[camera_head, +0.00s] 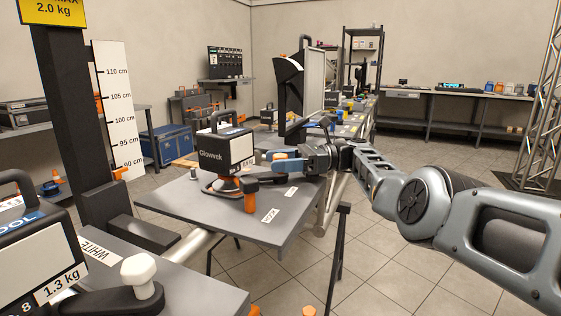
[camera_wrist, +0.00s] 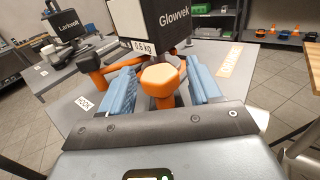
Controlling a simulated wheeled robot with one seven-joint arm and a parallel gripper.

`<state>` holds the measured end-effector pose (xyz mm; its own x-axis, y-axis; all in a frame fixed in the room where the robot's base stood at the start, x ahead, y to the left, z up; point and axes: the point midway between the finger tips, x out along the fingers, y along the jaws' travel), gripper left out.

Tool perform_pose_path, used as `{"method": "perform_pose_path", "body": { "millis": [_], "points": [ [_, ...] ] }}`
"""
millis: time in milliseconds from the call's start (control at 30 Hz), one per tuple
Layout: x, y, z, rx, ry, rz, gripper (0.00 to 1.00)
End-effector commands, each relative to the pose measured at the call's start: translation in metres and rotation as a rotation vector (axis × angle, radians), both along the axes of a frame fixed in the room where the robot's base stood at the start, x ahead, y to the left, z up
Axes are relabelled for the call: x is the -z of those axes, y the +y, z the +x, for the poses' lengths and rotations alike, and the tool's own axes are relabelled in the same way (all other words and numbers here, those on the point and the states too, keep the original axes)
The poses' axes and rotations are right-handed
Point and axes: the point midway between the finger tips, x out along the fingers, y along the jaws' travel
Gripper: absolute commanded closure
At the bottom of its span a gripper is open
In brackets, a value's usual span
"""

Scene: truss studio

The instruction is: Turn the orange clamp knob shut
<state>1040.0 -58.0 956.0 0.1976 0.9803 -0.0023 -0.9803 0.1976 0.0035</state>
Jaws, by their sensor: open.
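The orange clamp knob (camera_wrist: 162,82), with a many-sided top, stands between the two blue fingers in the wrist view. My gripper (camera_wrist: 166,86) is open, with one finger on each side of the knob and visible gaps. In the camera_head view my gripper (camera_head: 283,160) reaches in from the right beside the box marked Glowvek (camera_head: 226,154). The box also shows behind the knob in the wrist view (camera_wrist: 176,18).
The grey table (camera_head: 190,205) carries the box and small labels (camera_head: 270,215). A nearer table holds a white knob (camera_head: 139,272) and another box marked 1.3 kg (camera_head: 40,262). A dark post (camera_head: 65,110) stands at left. Open floor lies at right.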

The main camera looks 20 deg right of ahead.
Motion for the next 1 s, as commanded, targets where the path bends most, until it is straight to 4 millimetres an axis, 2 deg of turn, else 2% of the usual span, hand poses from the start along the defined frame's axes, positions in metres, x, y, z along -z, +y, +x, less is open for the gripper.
{"method": "perform_pose_path", "body": {
  "millis": [267,600,1000],
  "points": [
    [-0.001,-0.006,0.000,0.003,-0.002,0.002,0.37],
    [0.005,-0.056,-0.011,0.004,-0.003,0.000,0.37],
    [0.001,-0.075,-0.015,0.001,-0.001,0.001,0.37]
  ]
}}
